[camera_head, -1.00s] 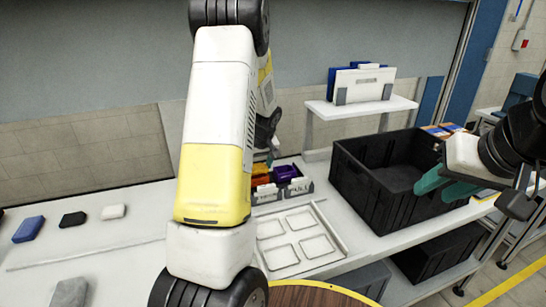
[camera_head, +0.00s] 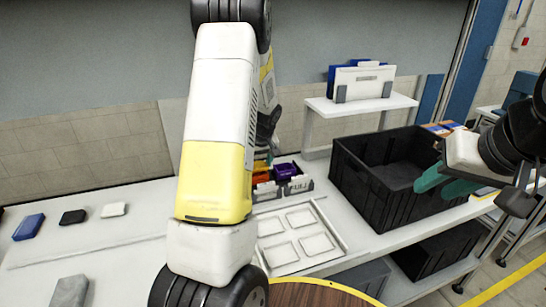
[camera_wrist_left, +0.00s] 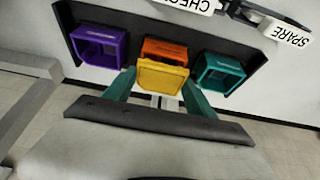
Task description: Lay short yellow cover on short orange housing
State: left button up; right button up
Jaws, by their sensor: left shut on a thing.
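The short yellow cover (camera_wrist_left: 162,77) is between the teal fingers of my left gripper (camera_wrist_left: 160,92), which is shut on it. In the left wrist view the short orange housing (camera_wrist_left: 165,48) shows just beyond the cover, partly hidden by it. I cannot tell whether the two touch. In the head view an orange part (camera_head: 261,178) shows beside my left arm, which hides most of the left gripper and the cover. My right gripper (camera_head: 446,184) is open and empty, in front of the large black crate.
A dark tray (camera_wrist_left: 72,62) holds a purple housing (camera_wrist_left: 98,45) and a teal housing (camera_wrist_left: 220,74) on either side of the orange one. The large black crate (camera_head: 375,197) stands right. A white compartment tray (camera_head: 335,240) lies nearer. Small blocks lie at left on the table.

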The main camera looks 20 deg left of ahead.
pick_arm(q)
jog(key=shift+f, duration=0.8)
dwell(0.5)
jog(key=o, duration=1.4)
jog(key=v, duration=0.7)
jog(key=shift+r, duration=0.35)
jog(key=shift+s, duration=0.15)
